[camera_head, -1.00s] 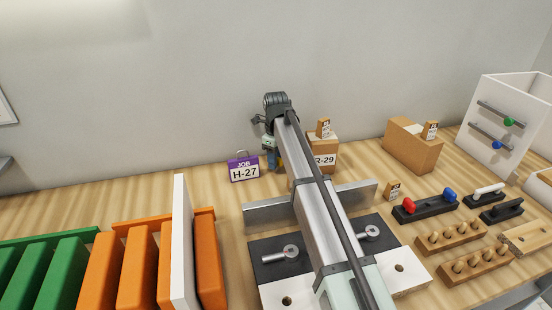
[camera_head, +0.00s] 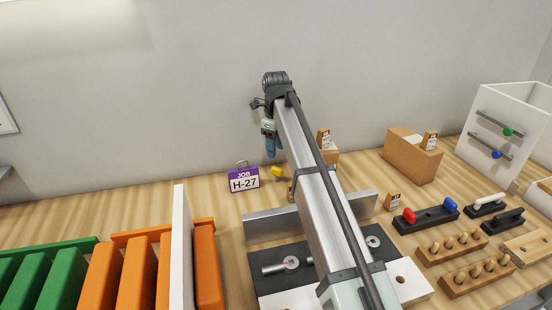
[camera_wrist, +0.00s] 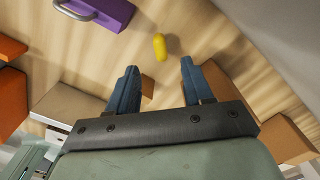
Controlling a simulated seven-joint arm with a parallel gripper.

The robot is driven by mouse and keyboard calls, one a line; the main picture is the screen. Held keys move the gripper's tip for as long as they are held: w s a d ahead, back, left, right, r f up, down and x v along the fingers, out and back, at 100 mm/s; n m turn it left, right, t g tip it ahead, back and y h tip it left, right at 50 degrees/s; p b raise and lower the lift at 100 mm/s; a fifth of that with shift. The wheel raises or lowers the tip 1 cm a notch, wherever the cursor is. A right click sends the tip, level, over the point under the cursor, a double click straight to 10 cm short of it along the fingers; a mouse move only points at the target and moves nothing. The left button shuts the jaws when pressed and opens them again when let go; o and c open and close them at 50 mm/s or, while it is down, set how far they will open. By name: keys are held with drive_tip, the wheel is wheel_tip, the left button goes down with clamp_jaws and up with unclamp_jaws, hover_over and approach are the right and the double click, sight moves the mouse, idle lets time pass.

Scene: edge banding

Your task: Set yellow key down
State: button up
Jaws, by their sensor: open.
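The yellow key (camera_head: 278,172) rests on the wooden table just right of the purple job tag. In the wrist view the yellow key (camera_wrist: 160,47) lies on the wood beyond the fingertips, roughly between their lines. My gripper (camera_wrist: 157,78) is open, with its two blue fingers apart and nothing between them. In the head view my gripper (camera_head: 270,146) hangs above and slightly left of the key, clear of it.
The purple H-27 tag (camera_head: 243,180) stands left of the key; a cardboard box (camera_head: 328,158) is partly hidden behind my arm. A metal fence (camera_head: 270,226) lies in front. Orange boards (camera_head: 137,268) stand at left; a red-and-blue-knobbed rack (camera_head: 426,217) is at right.

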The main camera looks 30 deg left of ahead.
wheel_tip(320, 180, up, 3)
drive_tip(key=shift+r, duration=0.1)
